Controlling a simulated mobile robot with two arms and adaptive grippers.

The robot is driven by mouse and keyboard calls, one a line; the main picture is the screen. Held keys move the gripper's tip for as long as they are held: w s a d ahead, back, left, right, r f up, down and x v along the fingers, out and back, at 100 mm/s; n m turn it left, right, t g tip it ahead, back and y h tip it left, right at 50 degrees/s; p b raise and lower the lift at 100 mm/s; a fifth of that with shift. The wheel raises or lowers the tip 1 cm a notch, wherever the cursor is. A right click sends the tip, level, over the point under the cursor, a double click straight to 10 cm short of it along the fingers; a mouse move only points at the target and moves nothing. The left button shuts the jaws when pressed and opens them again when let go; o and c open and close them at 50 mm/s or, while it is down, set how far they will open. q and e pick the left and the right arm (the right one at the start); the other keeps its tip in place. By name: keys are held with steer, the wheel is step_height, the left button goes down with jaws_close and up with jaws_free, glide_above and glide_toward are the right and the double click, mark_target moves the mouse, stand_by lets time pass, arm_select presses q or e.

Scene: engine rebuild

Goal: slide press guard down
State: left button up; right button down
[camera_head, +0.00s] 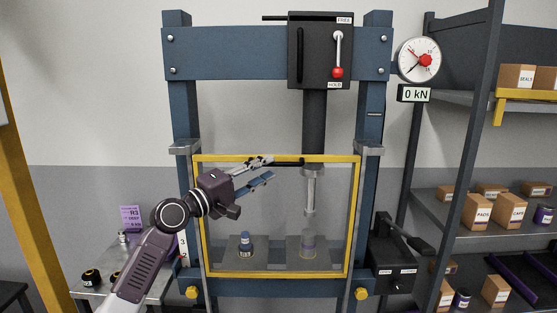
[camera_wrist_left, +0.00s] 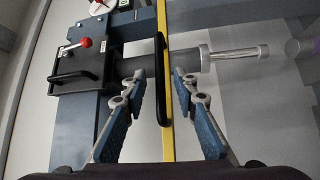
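The press guard is a clear panel in a yellow frame (camera_head: 358,215). It stands in front of the press opening, its top edge below the blue crossbeam and its lower edge near the press bed. A black bar handle (camera_head: 290,162) runs along the top edge; it also shows in the left wrist view (camera_wrist_left: 161,50). My left gripper (camera_head: 268,169) is at this handle. In the left wrist view my left gripper (camera_wrist_left: 160,78) has its fingers apart, one on each side of the handle, with gaps visible. My right gripper is in neither view.
A black control box with a red-knobbed lever (camera_head: 338,72) is above. A pump box (camera_head: 391,262) stands at right, beside shelves with cartons (camera_head: 477,212). A side table (camera_head: 90,293) is at left.

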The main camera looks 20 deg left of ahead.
mark_target(275, 166)
arm_select(q)
steer(key=p+x, duration=0.1)
steer(key=x, duration=0.3)
steer(key=shift+d, duration=0.3)
steer(key=shift+a+f, duration=0.1)
jaws_close()
